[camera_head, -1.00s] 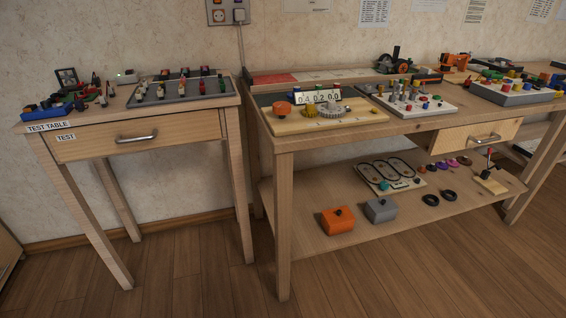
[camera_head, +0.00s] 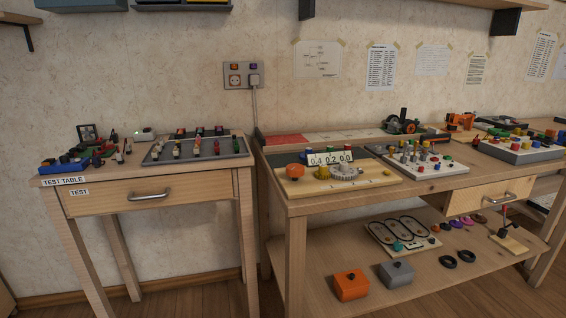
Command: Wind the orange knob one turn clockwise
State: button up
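The orange knob (camera_head: 295,170) sits at the left end of a light wooden board (camera_head: 325,189) on the right-hand workbench. Next to it on the board are a yellow gear (camera_head: 345,172) and a grey toothed wheel (camera_head: 372,169). Behind them stands a white counter (camera_head: 330,158) with digits that appear to read 0 4 0 2 0 0. My gripper is not in view.
A test table (camera_head: 150,190) with a drawer stands left of the workbench, with a narrow gap between. A grey tray of pegs (camera_head: 420,163) lies right of the board. An orange box (camera_head: 351,285) and a grey box (camera_head: 396,273) sit on the lower shelf.

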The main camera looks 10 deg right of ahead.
aim_at(295, 171)
jog(key=i+u, duration=0.35)
jog(key=i+l+u, duration=0.15)
jog(key=u, duration=0.2)
jog(key=i+l+u, duration=0.35)
jog(key=i+j, duration=0.05)
jog(key=j, duration=0.05)
